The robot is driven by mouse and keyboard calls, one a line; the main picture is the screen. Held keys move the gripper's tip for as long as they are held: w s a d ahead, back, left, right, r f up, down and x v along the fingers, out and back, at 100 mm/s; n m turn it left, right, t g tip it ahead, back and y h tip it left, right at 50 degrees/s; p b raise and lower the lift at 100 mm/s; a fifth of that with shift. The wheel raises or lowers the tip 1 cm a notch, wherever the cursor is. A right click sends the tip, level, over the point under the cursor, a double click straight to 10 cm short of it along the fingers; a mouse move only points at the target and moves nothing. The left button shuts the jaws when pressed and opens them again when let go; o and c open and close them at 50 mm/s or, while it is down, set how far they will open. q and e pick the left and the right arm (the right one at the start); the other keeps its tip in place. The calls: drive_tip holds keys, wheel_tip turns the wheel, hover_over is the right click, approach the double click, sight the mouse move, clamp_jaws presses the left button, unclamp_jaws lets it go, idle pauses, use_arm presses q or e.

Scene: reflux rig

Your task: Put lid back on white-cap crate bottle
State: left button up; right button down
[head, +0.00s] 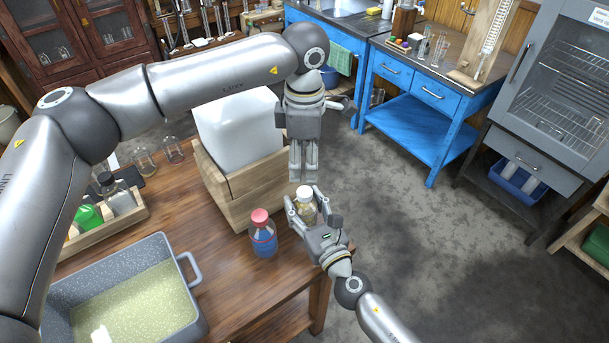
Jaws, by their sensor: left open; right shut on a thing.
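The white-cap bottle (306,209) is a small clear bottle with yellowish contents, near the table's right edge. Its white cap (304,191) shows at the bottle's mouth; I cannot tell whether it is fully seated. My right gripper (303,204) is shut on the bottle, with its fingers around the bottle's sides. My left gripper (304,178) points down directly above the white cap. It is open, its fingers only a little apart, and nothing shows between them.
A red-capped bottle of blue liquid (263,240) stands left of the held bottle. Behind is a wooden box (247,183) with a large white container (237,125). A grey basin (187,318) of yellowish liquid fills the front left. Open floor lies to the right.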

use_arm(q)
drive_tip(key=shift+r, duration=1.55)
use_arm(e)
drive_tip(key=c, duration=0.5)
unclamp_jaws()
drive_tip(key=shift+c, duration=0.2)
drive_tip(key=shift+s, duration=0.1)
drive_tip(key=v, duration=1.2)
use_arm(q)
drive_tip(key=shift+s+f, duration=0.1)
